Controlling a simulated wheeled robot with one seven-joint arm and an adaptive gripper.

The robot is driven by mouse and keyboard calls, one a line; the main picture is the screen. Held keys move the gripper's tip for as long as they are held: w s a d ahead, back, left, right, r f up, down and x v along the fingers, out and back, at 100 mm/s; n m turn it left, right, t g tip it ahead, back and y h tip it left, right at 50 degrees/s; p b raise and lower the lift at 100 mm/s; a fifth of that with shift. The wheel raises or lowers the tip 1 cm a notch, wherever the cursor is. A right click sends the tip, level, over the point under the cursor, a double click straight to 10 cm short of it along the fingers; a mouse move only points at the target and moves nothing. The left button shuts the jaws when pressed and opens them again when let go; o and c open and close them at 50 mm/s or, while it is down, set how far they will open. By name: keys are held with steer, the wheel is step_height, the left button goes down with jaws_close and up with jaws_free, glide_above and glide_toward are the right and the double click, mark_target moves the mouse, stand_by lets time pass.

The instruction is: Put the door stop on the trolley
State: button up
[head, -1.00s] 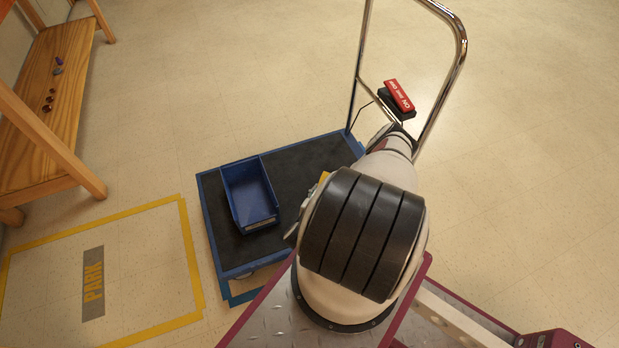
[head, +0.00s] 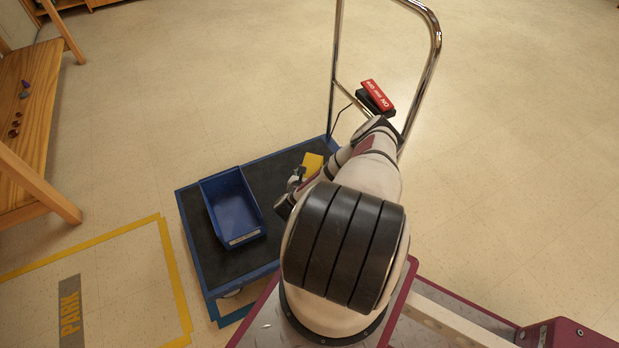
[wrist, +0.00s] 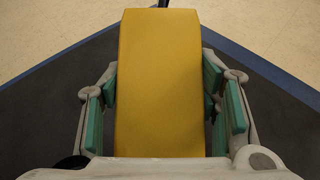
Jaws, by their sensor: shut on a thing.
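The yellow door stop (wrist: 158,80) fills the middle of the wrist view, between the green pads of my gripper (wrist: 160,100), which is shut on it. In the head view the door stop (head: 313,162) shows as a small yellow patch beyond my arm, over the trolley's black deck. The trolley (head: 196,240) has a blue rim and a chrome handle. Its deck corner lies beneath the door stop in the wrist view. I cannot tell whether the door stop touches the deck.
A blue open bin (head: 232,205) stands on the left part of the deck. A red-and-black pedal-like thing (head: 376,96) is by the handle. A wooden bench (head: 35,120) with small items is at the left. A yellow floor outline marked PARK (head: 70,305) lies left of the trolley.

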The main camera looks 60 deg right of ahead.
steer(key=shift+f, duration=0.85)
steer(key=shift+b, duration=0.3)
steer(key=shift+f, duration=0.2)
steer(key=o, duration=1.6)
